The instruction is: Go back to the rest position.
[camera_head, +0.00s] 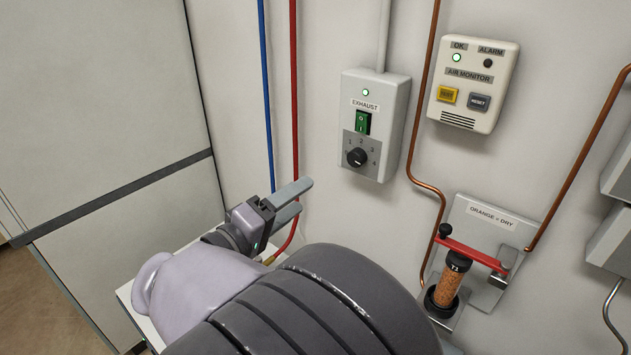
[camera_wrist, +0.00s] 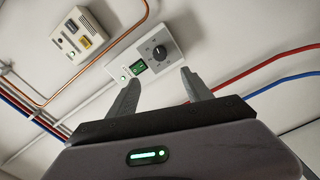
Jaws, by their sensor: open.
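My gripper (camera_head: 291,202) is open and empty in the head view, left of and below the exhaust box. Its two fingers point up and to the right, apart from the wall. In the wrist view my gripper (camera_wrist: 160,95) shows both fingers spread with nothing between them. The grey exhaust box (camera_head: 376,123) is on the wall, with a lit green lamp, a green switch (camera_head: 363,122) and a black knob (camera_head: 357,157). The box also shows beyond the fingertips in the wrist view (camera_wrist: 167,35). My arm hides much of the lower middle of the head view.
An air monitor (camera_head: 473,84) with a lit OK lamp hangs upper right. Below it, a drying tube (camera_head: 450,281) with orange filling stands under a red lever (camera_head: 471,255). Blue (camera_head: 265,90) and red (camera_head: 294,90) hoses and copper pipes run along the wall. A large pale cabinet (camera_head: 95,90) stands left.

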